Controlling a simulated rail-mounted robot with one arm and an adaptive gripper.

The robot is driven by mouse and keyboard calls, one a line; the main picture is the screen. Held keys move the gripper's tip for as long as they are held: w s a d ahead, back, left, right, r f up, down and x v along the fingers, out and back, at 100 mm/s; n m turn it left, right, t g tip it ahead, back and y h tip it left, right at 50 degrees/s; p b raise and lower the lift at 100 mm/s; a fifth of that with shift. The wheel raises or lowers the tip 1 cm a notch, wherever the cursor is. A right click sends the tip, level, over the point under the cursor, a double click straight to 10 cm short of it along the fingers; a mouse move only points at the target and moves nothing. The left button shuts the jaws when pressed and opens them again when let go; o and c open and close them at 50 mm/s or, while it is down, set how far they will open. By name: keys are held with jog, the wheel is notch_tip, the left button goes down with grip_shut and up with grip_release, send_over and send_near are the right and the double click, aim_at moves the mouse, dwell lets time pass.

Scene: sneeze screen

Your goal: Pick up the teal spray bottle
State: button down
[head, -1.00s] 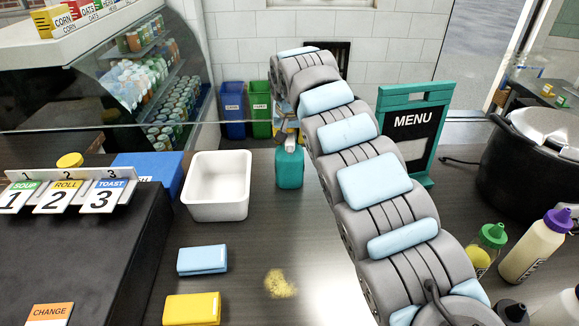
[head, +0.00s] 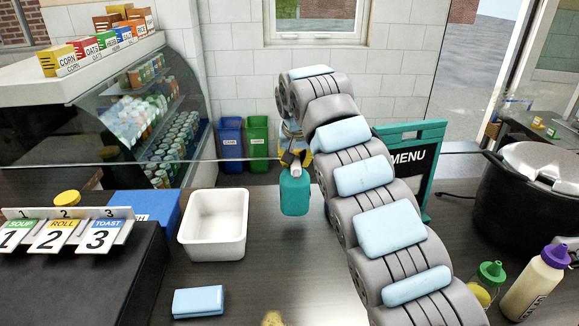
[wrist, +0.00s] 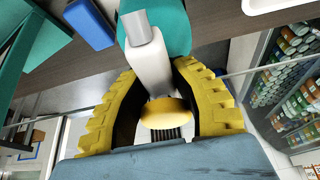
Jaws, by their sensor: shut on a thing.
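The teal spray bottle (head: 295,192) hangs upright from my gripper (head: 296,158) near the far edge of the dark counter, seemingly a little above it. In the wrist view, the yellow ridged fingers of my gripper (wrist: 156,75) are closed on both sides of the bottle's white neck and head (wrist: 150,62). The bottle's teal body (wrist: 176,25) shows beyond the neck. In the head view the fingers are small and partly hidden by my arm.
A white bin (head: 214,252) stands left of the bottle, and a teal-framed menu board (head: 432,140) right of my arm. A black pot (head: 510,218) and sauce bottles (head: 533,283) are at right. A blue sponge (head: 198,301) lies in front of the bin. A clear screen stands behind.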

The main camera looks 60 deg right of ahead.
aim_at(305, 181)
jog(key=s+r, duration=0.2)
jog(key=r, duration=0.1)
jog(key=shift+s, duration=0.25)
jog(key=shift+s+r, duration=0.1)
jog(key=shift+s, duration=0.25)
jog(key=s+r+p, duration=0.1)
jog(key=s+r, duration=0.2)
jog(key=s, duration=0.5)
jog(key=shift+a+r, duration=0.25)
jog(key=shift+a, duration=0.15)
